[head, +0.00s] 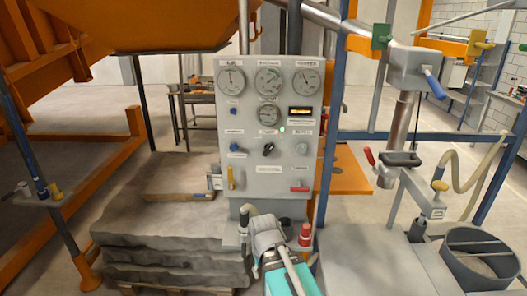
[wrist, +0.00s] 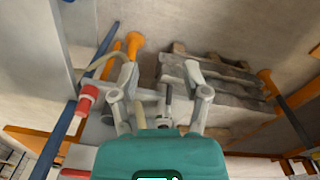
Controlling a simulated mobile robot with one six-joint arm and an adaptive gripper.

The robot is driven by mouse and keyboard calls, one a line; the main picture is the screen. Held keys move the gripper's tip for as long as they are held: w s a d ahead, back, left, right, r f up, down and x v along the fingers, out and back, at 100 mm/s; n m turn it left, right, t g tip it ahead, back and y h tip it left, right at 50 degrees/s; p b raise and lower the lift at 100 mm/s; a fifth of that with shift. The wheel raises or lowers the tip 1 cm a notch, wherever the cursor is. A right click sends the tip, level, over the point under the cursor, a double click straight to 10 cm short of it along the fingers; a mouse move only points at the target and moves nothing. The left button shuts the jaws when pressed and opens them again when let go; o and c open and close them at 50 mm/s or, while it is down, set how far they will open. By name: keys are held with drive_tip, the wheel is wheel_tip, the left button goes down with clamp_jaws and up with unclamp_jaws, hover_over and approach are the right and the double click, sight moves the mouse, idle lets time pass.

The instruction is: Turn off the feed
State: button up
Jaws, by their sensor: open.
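A grey control panel (head: 268,188) stands upright in the middle of the head view. The labels are too small to read, so I cannot tell which control is the feed. My gripper (head: 266,219) is low in front of the panel, apart from its controls. In the wrist view my gripper (wrist: 161,73) has its fingers spread with nothing between them.
A red-capped fitting (head: 305,235) stands right of my gripper. Stacked grey slabs (head: 165,245) lie on the left. A pipe with a red handle (head: 369,156) and a grey bucket (head: 455,270) are at the right. An orange hopper (head: 150,22) overhangs the upper left.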

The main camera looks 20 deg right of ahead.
drive_tip(key=shift+t+h, duration=0.3)
drive_tip(key=shift+h, duration=0.5)
drive_tip(key=w+r, duration=0.1)
drive_tip(key=w+r+p, duration=0.1)
drive_tip(key=w, duration=0.1)
drive_tip(key=w+d+p, duration=0.1)
drive_tip(key=w, duration=0.1)
drive_tip(key=shift+w+r, duration=0.1)
drive_tip(key=shift+r, duration=0.3)
clamp_jaws()
drive_tip(key=w+a+r+t+h+p, duration=0.1)
drive_tip(key=w+r+t+h+p, duration=0.1)
drive_tip(key=w+r, duration=0.6)
drive_tip(key=w+r+t+h+p, duration=0.2)
drive_tip(key=w+r+h+p, duration=0.2)
drive_tip(key=w, duration=0.9)
drive_tip(key=w+a+r+n+t+h+p, duration=0.1)
drive_tip(key=w+r+t+h+p, duration=0.1)
drive_tip(key=w+r+p, duration=0.5)
drive_tip(key=w+r+h, duration=0.1)
drive_tip(key=w+r, duration=0.2)
drive_tip(key=r, duration=0.1)
drive_tip(key=shift+w+a+r+t, duration=0.3)
drive_tip(key=shift+w, duration=0.1)
